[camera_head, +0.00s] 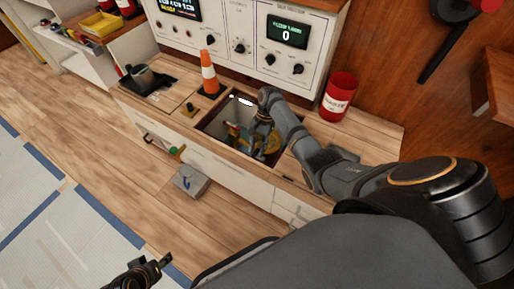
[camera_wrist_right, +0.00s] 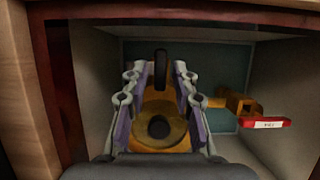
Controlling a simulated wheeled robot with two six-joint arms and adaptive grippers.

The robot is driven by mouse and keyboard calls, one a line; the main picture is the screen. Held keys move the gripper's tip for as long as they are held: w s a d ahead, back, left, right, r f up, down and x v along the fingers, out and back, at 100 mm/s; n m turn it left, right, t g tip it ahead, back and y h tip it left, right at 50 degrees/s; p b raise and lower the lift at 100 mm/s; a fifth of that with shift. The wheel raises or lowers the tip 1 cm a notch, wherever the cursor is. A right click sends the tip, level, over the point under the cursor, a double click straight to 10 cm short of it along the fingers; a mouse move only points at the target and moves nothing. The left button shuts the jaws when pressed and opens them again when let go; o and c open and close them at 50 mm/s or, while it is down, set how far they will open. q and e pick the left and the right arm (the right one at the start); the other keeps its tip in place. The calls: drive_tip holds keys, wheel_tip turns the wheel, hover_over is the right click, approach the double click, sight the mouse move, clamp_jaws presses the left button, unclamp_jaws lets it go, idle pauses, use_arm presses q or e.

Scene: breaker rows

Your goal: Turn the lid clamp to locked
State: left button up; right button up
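My right gripper (camera_head: 258,137) reaches down into an open square recess in the wooden counter. In the right wrist view its two fingers (camera_wrist_right: 158,95) are apart. Between them is an orange part (camera_wrist_right: 158,108) with a dark round centre and a dark upright bar (camera_wrist_right: 161,66) beyond; I cannot tell whether the fingers touch it. It may be the lid clamp, but no locked or unlocked marking is readable. A red tag (camera_wrist_right: 265,123) with a white label sits on orange pieces to the right. My left gripper (camera_head: 154,268) is low at the bottom, away from the counter; its opening is unclear.
The recess's wooden rim (camera_head: 212,142) and pale walls closely surround my right gripper. An orange cone (camera_head: 208,74) and a red can (camera_head: 339,97) stand on the counter. A control panel (camera_head: 240,38) rises behind. A grey box (camera_head: 191,181) lies below.

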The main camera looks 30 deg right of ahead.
clamp_jaws()
